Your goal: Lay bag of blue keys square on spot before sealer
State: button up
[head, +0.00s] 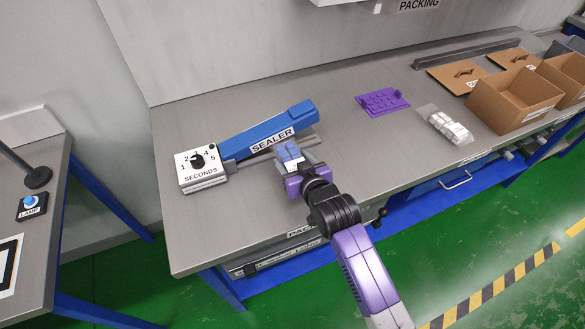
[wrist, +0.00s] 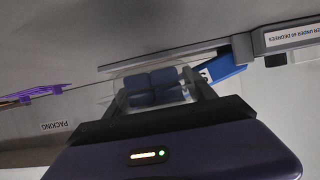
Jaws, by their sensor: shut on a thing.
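The clear bag of blue keys (head: 289,156) is in my gripper (head: 296,170), just in front of the blue sealer (head: 262,134) on the grey bench. In the wrist view the bag (wrist: 152,88) shows several blue keys between the two fingers of my gripper (wrist: 155,95), which is shut on it. The sealer arm (wrist: 222,66) shows behind the bag at the right. Whether the bag touches the bench is hard to tell. The spot before the sealer is hidden under the bag and gripper.
A seconds dial box (head: 202,168) stands at the sealer's left end. A purple key tray (head: 382,101) and a bag of white keys (head: 446,127) lie to the right. Open cardboard boxes (head: 513,101) stand farther right. The bench's front left is clear.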

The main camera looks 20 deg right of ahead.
jog(key=shift+f, duration=1.7)
jog(key=shift+f, duration=0.2)
jog(key=o, duration=1.6)
jog(key=shift+r, duration=0.2)
jog(key=v, duration=1.2)
jog(key=shift+b, duration=0.4)
